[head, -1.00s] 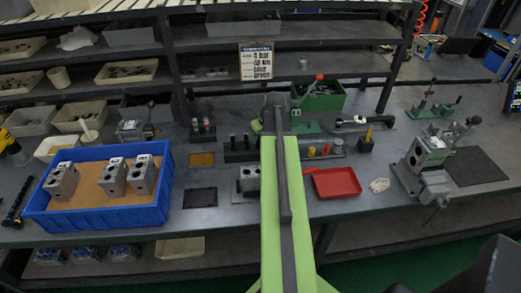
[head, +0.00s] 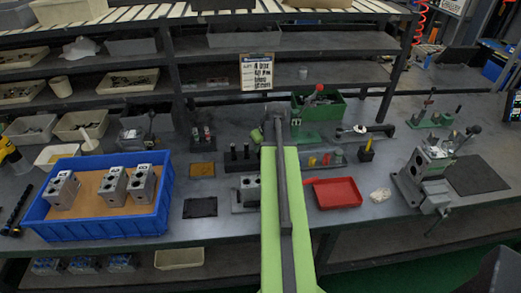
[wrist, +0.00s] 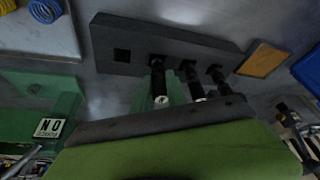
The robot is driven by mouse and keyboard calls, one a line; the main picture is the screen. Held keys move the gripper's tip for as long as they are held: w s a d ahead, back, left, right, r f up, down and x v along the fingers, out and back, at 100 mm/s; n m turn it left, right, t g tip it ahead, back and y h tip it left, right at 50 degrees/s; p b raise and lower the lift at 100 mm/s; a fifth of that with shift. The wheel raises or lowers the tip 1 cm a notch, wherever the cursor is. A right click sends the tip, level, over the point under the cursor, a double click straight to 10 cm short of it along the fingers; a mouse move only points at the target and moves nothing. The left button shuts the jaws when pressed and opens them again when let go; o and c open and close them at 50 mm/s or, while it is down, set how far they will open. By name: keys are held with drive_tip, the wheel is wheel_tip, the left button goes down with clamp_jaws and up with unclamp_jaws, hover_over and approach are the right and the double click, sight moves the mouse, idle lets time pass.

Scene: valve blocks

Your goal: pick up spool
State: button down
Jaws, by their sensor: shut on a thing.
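The black rack (wrist: 105,40) crosses the top of the wrist view, with an empty square hole near its left end. Several dark spools stand along it. The spool (wrist: 158,80) nearest that hole has a pale tip. My gripper (wrist: 167,97) is at this spool and shut on it; its jaws are partly hidden by the gripper body below. Whether the spool's lower end is clear of the rack, I cannot tell. In the head view the rack (head: 241,163) stands left of my green arm, which hides its right part.
A blue bin (head: 95,222) with valve blocks is at the left. A red tray (head: 337,193) lies right of my arm, and a green bin (head: 318,107) stands behind. An orange pad (head: 202,169) and a dark pad (head: 200,207) lie left of the rack.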

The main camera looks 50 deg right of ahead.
wheel_tip(320, 180, up, 5)
drive_tip(key=p, duration=0.4)
drive_tip(key=shift+p, duration=0.4)
drive_tip(key=s+d+r+p, duration=0.5)
drive_tip(key=s+d, duration=0.1)
drive_tip(key=s, duration=0.3)
drive_tip(key=shift+s+d, duration=0.3)
drive_tip(key=shift+s, duration=0.05)
